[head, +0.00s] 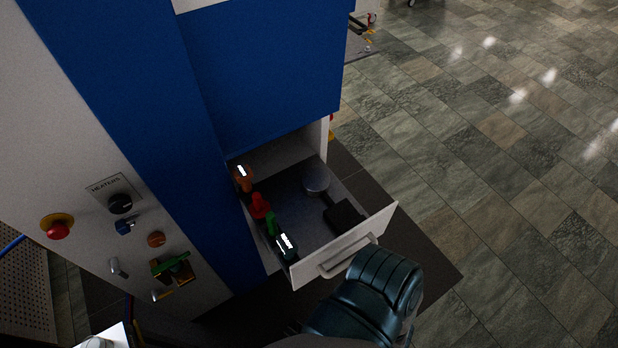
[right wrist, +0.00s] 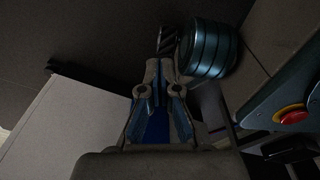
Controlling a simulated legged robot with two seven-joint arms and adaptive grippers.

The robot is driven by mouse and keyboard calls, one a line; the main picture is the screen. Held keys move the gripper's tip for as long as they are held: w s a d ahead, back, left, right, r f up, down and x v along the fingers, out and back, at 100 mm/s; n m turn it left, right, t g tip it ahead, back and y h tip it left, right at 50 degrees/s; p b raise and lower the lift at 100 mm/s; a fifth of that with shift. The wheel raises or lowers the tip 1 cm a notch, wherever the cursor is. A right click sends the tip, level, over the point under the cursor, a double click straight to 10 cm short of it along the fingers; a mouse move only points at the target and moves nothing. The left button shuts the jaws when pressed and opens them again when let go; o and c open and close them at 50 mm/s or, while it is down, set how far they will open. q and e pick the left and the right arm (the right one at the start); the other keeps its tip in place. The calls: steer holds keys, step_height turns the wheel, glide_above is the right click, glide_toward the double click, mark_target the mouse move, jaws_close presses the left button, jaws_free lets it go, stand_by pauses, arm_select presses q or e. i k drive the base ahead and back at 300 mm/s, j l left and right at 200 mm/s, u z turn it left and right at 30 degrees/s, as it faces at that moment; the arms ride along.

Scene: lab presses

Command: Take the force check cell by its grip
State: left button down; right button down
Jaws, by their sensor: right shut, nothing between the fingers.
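The open drawer (head: 378,226) of the blue and white cabinet holds a short silver cylinder (head: 316,177), which looks like the force check cell. A dark block (head: 345,214) lies nearer the drawer front, with a thin dark part between it and the cylinder. I cannot tell whether they are joined or which part is the grip. My right gripper (right wrist: 161,66) is shut and empty in the right wrist view. In the head view my teal arm is by the drawer handle, and its fingers are hidden. My left gripper is not in view.
Orange, red and green items stand along the drawer's left side, with a lit READY label (head: 286,243). The drawer handle (head: 347,257) is on its front. A red emergency button (head: 58,230) and knobs are on the left panel. The floor (head: 490,130) to the right is clear.

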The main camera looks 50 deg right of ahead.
mark_target(342, 216)
steer(key=l+z, duration=0.1)
steer(key=z, duration=0.3)
steer(key=k+l+z, duration=0.1)
steer(key=z, duration=0.3)
steer(key=l+z, duration=0.15)
steer(key=z, duration=0.3)
steer(key=l+z, duration=0.1)
steer(key=z, duration=0.3)
steer(key=l+u, duration=0.1)
steer(key=u, duration=0.35)
steer(key=l+u, duration=0.1)
steer(key=u, duration=0.3)
steer(key=l+u, duration=0.15)
steer(key=u, duration=0.3)
